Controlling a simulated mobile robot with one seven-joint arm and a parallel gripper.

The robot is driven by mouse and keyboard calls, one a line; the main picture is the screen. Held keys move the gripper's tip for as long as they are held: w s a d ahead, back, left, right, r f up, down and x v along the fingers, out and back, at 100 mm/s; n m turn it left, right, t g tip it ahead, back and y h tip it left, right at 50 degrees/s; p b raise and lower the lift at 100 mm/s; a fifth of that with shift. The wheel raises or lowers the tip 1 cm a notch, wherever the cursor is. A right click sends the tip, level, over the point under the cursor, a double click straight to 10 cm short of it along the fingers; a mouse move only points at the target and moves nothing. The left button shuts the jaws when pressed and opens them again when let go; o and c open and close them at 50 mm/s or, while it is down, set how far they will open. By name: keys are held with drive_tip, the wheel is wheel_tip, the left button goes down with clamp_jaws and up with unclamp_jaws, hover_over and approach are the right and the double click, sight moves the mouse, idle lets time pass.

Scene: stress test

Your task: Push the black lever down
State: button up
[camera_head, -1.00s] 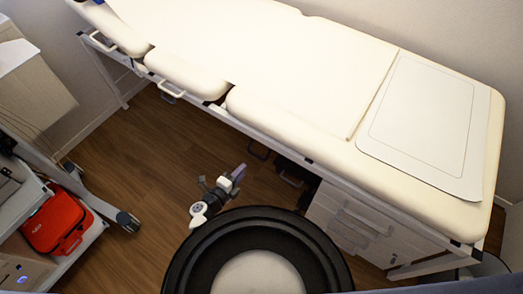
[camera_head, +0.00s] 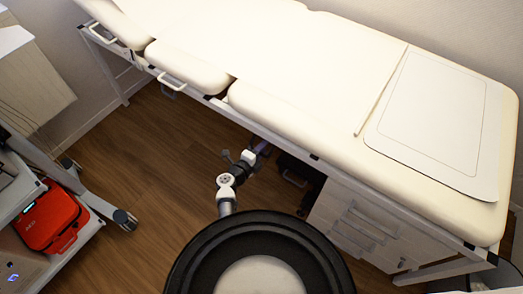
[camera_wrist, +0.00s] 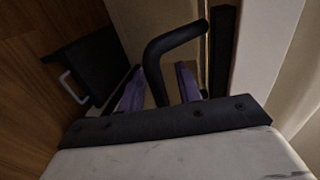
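The black lever (camera_wrist: 172,46) shows in the wrist view as a bent black bar beside the pale frame of the treatment table. Its lower part runs down between the two purple fingers of my gripper (camera_wrist: 160,78). The fingers stand apart with gaps visible, so my gripper is open around or just behind the bar; I cannot tell whether it touches. In the head view my gripper (camera_head: 262,148) reaches under the near edge of the cream treatment table (camera_head: 270,60). The lever cannot be made out there.
A drawer cabinet (camera_head: 345,215) and a dark box with a pale handle (camera_head: 295,178) stand under the table. The box also shows in the wrist view (camera_wrist: 88,62). A cart with a red case (camera_head: 50,218) is at left. Wooden floor lies open between.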

drive_tip(key=shift+c, duration=0.4)
clamp_jaws()
drive_tip(key=b, duration=0.2)
drive_tip(key=t+b, duration=0.1)
drive_tip(key=b, duration=0.2)
drive_tip(key=shift+w+d+f+h, duration=0.15)
drive_tip(key=shift+w+f+h, duration=0.15)
drive_tip(key=shift+f+h, duration=0.1)
drive_tip(key=shift+r+b, duration=0.1)
drive_tip(key=shift+b, duration=0.25)
drive_tip(key=shift+r, duration=0.15)
